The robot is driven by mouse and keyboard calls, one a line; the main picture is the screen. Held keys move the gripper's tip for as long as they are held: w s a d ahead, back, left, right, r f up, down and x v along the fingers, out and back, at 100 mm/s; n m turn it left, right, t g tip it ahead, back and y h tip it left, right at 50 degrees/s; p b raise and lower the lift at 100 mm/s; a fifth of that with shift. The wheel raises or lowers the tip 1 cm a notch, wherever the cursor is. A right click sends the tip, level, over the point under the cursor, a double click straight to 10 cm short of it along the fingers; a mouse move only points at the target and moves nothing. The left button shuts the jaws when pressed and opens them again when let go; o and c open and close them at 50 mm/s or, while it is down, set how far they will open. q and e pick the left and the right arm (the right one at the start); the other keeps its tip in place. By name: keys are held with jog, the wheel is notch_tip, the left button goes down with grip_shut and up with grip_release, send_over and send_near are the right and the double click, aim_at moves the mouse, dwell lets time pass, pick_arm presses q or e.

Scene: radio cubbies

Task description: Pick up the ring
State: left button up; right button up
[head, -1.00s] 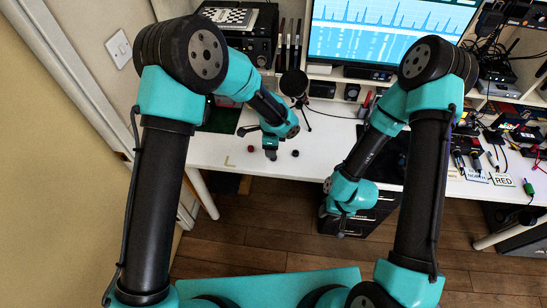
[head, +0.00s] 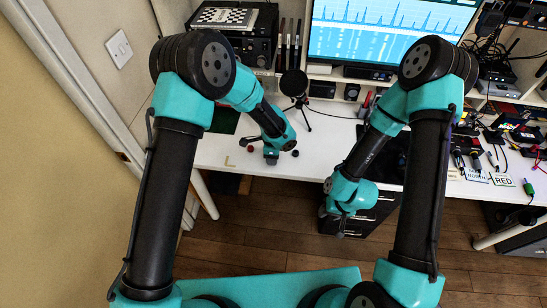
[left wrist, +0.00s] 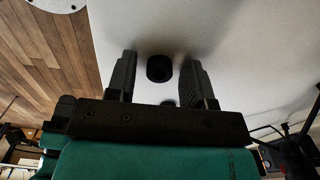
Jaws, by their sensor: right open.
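My left gripper (head: 271,160) is low over the white desk near its front edge. In the left wrist view its two fingers (left wrist: 158,78) are apart. A small black round thing (left wrist: 160,68), which looks like the ring, shows between and beyond the fingertips, untouched as far as I can see. A second dark thing (left wrist: 168,103) is partly hidden by the gripper body. In the head view a dark red round piece (head: 249,149) lies left of the gripper and a black one (head: 295,153) right of it. My right gripper (head: 341,230) hangs open and empty in front of the desk.
A small tripod (head: 296,92) stands behind my left gripper. The monitor (head: 390,30) and shelves are at the back. Cables and labelled cards (head: 503,180) lie at the right. A drawer unit (head: 375,213) is below the desk. The desk's front middle is mostly clear.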

pick_arm(q)
jog(key=c, duration=0.8)
jog(key=shift+r, duration=0.1)
jog(key=shift+r, duration=1.45)
jog(key=shift+s+r, duration=0.2)
jog(key=shift+r, duration=0.1)
jog(key=s+a+r, duration=0.1)
jog(key=s, duration=1.4)
jog(key=shift+s+r, duration=0.15)
jog(key=shift+s, duration=0.15)
